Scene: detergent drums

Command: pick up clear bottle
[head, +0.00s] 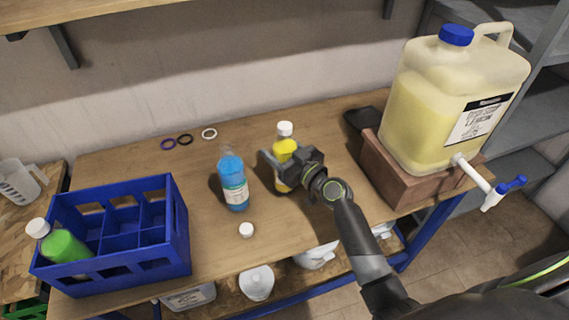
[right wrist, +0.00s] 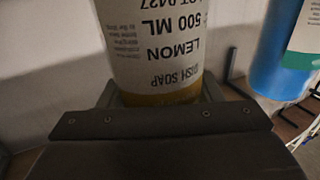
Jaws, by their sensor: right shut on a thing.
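A clear bottle with yellow liquid and a white cap (head: 285,146) stands upright on the wooden table. In the right wrist view its white label (right wrist: 157,45) reads lemon dish soap, 500 ml. My right gripper (head: 281,170) is shut around this bottle, with a finger on each side in the right wrist view (right wrist: 160,96). The gripper hides part of the bottle in the head view. I cannot tell whether the bottle's base touches the table. My left gripper is not in view.
An uncapped blue-filled bottle (head: 233,182) stands just left, near a loose white cap (head: 246,230). A blue crate (head: 181,238) at left holds a green bottle (head: 63,246). A large yellow drum (head: 428,110) with a tap sits on a brown block (head: 391,172). Small rings (head: 209,133) lie behind.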

